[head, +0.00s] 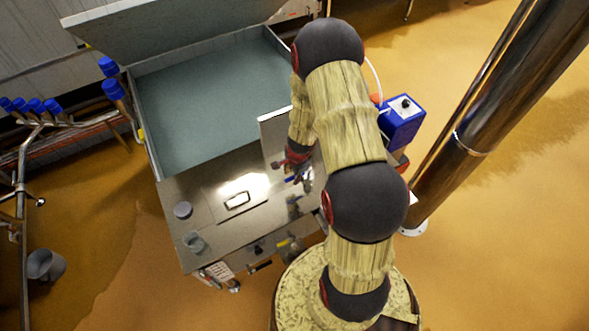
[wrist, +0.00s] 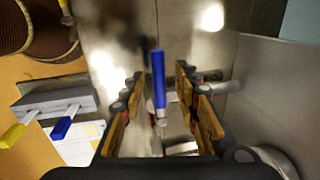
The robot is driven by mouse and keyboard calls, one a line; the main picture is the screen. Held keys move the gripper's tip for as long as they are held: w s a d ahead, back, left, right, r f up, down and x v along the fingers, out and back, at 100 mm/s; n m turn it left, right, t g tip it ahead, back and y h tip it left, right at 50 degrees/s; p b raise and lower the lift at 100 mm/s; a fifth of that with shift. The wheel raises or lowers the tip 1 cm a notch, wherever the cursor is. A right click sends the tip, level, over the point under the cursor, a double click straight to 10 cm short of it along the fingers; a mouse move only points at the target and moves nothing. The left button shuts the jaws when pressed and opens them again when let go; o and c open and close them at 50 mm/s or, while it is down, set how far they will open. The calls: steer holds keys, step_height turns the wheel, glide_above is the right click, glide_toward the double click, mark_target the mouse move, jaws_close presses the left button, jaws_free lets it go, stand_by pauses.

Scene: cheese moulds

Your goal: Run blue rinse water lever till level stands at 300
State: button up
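A blue-handled lever (wrist: 158,78) stands between the two fingers of my gripper (wrist: 160,92) in the wrist view. The fingers are apart, with a gap visible on both sides of the handle. In the head view my gripper (head: 297,163) is low over the right part of the steel bench, largely hidden by my arm. A second blue lever (wrist: 62,127) and a yellow lever (wrist: 12,135) show at the lower left of the wrist view. I can make out no level scale or reading of 300.
A large vat (head: 147,130) with a grey-green interior is behind the steel bench (head: 215,235). A blue box (head: 402,118) and steel column (head: 475,135) are at the right.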

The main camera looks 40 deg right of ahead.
step_height(320, 180, up, 11)
steer(key=s, duration=0.2)
steer(key=shift+a+r, duration=0.15)
steer(key=shift+a, duration=0.05)
steer(key=shift+s, duration=0.1)
stand_by(3.0)
